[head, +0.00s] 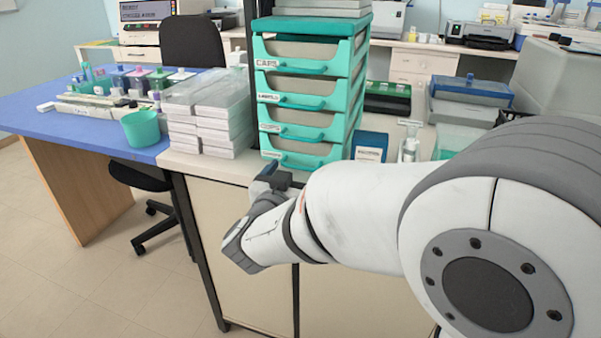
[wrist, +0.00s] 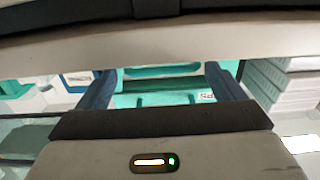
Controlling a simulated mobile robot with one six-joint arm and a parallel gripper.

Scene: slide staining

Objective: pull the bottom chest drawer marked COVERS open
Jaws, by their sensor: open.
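A teal chest with several drawers (head: 262,25) stands on the bench, with drawer fronts facing me. Its bottom drawer (head: 330,155) looks shut, and its small label is too small to read in the head view. A teal drawer front (wrist: 150,100) shows between my fingers in the wrist view, with part of a label. My gripper (head: 273,174) is open, just in front of and below the bottom drawer. Its two dark fingers (wrist: 158,82) are spread apart in the wrist view, with nothing visibly held. I cannot tell whether they touch the handle.
White boxes (head: 205,130) are stacked close at the chest's left. A blue box (head: 370,146) stands close at its right. A teal cup (head: 140,128) and staining jars sit on the blue table (head: 75,128). A black chair (head: 192,42) is behind. The floor at left is clear.

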